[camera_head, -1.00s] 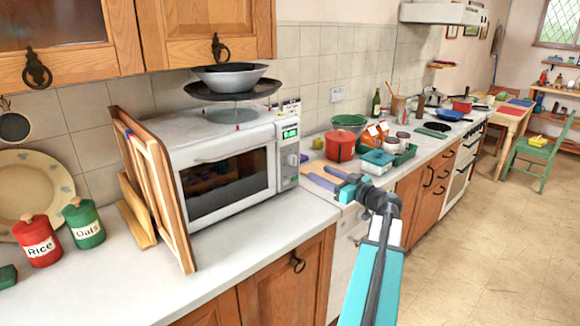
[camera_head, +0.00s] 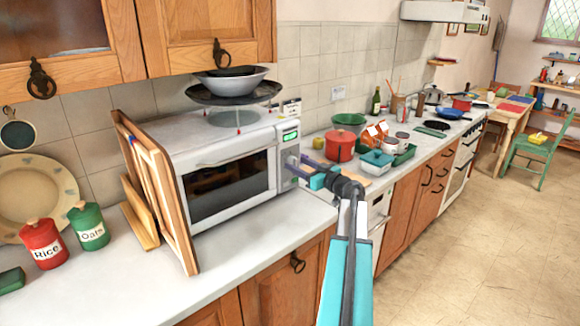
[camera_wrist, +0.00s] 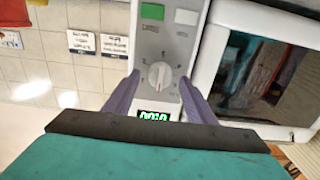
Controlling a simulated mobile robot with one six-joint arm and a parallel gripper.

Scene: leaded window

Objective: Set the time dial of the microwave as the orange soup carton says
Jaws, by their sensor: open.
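The white microwave (camera_head: 190,150) stands on the counter, its door shut. Its lit green display (camera_head: 290,136) is at the top of the control panel. In the wrist view the pale round time dial (camera_wrist: 160,75) sits on the panel, with the display (camera_wrist: 154,115) below it and reading upside down. My gripper (camera_head: 296,167) is open at the panel; in the wrist view its purple fingers (camera_wrist: 159,79) lie either side of the dial. I cannot tell whether they touch it. The orange carton (camera_head: 375,133) is beyond the red pot, partly hidden; its text is too small to read.
The front counter is clear.

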